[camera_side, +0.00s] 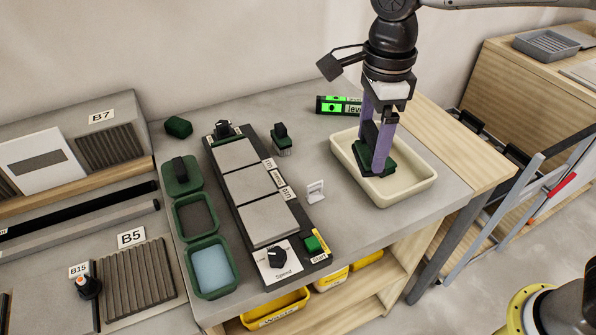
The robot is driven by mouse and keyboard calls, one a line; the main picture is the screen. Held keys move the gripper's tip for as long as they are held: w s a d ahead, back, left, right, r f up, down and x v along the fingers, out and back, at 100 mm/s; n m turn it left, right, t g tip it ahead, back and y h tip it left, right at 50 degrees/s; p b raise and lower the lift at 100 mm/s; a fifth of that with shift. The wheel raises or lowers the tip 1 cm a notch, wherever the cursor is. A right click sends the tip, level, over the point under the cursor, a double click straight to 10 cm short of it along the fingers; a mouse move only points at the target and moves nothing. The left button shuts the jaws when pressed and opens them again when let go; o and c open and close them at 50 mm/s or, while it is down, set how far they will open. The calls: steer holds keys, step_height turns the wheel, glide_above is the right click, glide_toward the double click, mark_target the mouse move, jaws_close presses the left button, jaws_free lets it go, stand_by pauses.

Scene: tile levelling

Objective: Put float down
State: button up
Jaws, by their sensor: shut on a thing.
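My gripper (382,145) points down over the cream tray (409,196) on the right of the bench. Its purple fingers are shut on the float (376,160), a dark green block with a dark handle. The float is inside the tray's outline, low toward its floor. I cannot tell whether its underside touches the tray. The fingers hide part of the handle.
Left of the tray stand a small white holder (315,191) and a green-handled brush (281,139). A dark board with grey tiles (249,187) lies mid-bench, with green trays (211,267) beside it. A green-lit level (338,105) lies behind the cream tray.

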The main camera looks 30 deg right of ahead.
steer(key=shift+m, duration=0.3)
steer(key=w+a+f, duration=0.1)
steer(key=w+f, duration=0.3)
steer(key=w, duration=0.1)
steer(key=w+a+f, duration=0.2)
steer(key=w+f, duration=0.2)
steer(key=w, duration=0.2)
steer(key=w+a+f, duration=0.1)
steer(key=w+f, duration=0.3)
steer(key=w, duration=0.2)
steer(key=shift+a+f, duration=0.35)
steer(key=shift+f, duration=1.6)
steer(key=o, duration=1.5)
steer(key=shift+f, duration=0.15)
step_height(320, 180, up, 12)
steer(key=shift+r, duration=0.15)
